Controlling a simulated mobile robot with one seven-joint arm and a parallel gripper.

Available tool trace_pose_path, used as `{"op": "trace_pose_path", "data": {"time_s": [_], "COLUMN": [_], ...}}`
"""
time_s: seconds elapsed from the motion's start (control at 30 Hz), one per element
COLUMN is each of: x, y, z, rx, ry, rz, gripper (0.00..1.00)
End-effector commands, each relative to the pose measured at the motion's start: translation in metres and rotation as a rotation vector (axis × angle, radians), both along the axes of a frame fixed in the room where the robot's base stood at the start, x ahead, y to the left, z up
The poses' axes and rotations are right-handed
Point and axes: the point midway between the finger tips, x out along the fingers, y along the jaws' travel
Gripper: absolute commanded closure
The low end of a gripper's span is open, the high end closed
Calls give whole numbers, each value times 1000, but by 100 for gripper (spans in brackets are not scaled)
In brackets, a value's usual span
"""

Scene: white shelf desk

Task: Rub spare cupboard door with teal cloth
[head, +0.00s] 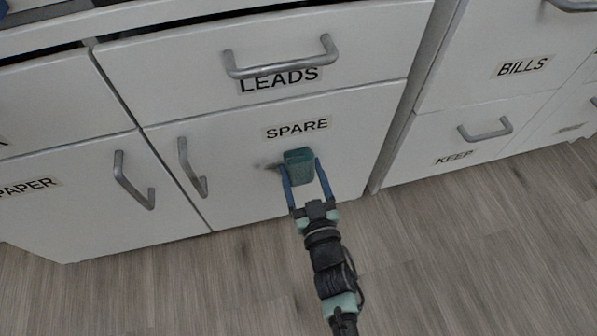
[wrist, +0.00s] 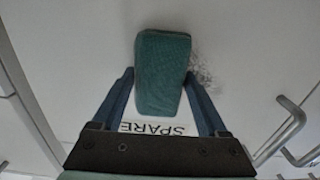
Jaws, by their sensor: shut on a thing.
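The spare cupboard door (head: 357,156) is white, closed, and carries a SPARE label (head: 297,128) near its top. My gripper (head: 307,170) is shut on the teal cloth (head: 299,156), a folded block held between its two blue fingers. The cloth is at the door's face just below the label; whether it touches cannot be told for certain. In the wrist view the cloth (wrist: 163,72) sits between the fingertips, with a grey smudge (wrist: 205,82) on the door beside it. In the head view the smudge (head: 266,164) shows just left of the cloth.
The spare door's handle (head: 193,168) stands out at its left edge. The LEADS drawer (head: 180,68) is above with its own handle (head: 280,62). The PAPER door handle (head: 133,181) is at left; the KEEP drawer (head: 440,135) is at right. The wooden floor (head: 200,290) in front is clear.

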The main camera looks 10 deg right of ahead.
Motion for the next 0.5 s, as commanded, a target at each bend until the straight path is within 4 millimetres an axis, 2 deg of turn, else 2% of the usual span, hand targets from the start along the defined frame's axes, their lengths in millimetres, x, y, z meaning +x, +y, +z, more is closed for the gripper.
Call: {"op": "trace_pose_path", "data": {"time_s": [0.3,0.5], "x": [1,0], "y": [27,37], "z": [2,2], "rx": [2,1], "ry": [-1,-2], "rz": [0,2], "gripper": [94,94]}}
